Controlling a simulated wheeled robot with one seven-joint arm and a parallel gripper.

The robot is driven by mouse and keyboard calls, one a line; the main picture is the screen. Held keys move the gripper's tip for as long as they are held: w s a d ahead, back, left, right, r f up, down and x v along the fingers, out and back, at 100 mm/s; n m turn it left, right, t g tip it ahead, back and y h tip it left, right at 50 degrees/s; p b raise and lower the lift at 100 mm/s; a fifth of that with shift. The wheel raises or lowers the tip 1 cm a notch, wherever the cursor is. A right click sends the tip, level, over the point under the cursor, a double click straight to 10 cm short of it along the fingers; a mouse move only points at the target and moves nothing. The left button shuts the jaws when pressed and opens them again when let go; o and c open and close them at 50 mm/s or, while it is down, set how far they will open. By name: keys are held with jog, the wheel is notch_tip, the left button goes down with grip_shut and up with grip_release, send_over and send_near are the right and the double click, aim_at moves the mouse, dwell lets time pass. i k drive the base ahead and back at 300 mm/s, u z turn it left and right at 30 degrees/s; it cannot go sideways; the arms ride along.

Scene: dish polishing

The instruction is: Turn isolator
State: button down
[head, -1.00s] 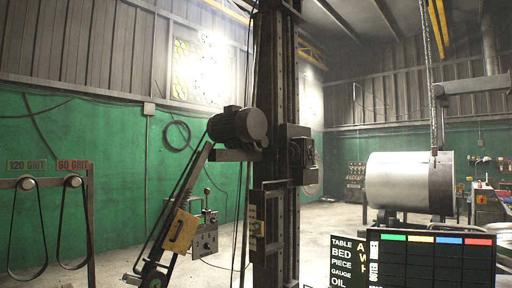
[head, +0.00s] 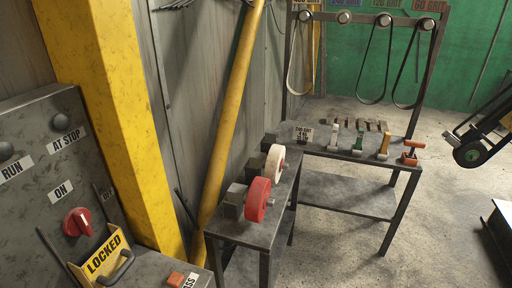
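The isolator (head: 77,222) is a red rotary knob on a grey control panel (head: 40,125) at the left edge of the head view. An ON label (head: 62,190) is above it to the left, and a partly seen OFF label (head: 107,193) is to its right. I cannot tell for sure which label the knob points to. A yellow LOCKED plate (head: 104,256) with a dark handle stands just below and right of the knob.
A yellow post (head: 115,110) rises beside the panel. A bench (head: 262,230) carries a red wheel (head: 258,199) and a white wheel (head: 274,163). Behind it a table (head: 335,150) holds several tools under a rack of hanging belts (head: 370,62). Open floor (head: 340,245) lies to the right.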

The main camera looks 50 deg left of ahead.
aim_at(77, 222)
jog(key=u, duration=3.15)
jog(key=k, duration=0.5)
jog(key=z, duration=0.75)
jog(key=i, duration=0.7)
jog(key=u, duration=0.45)
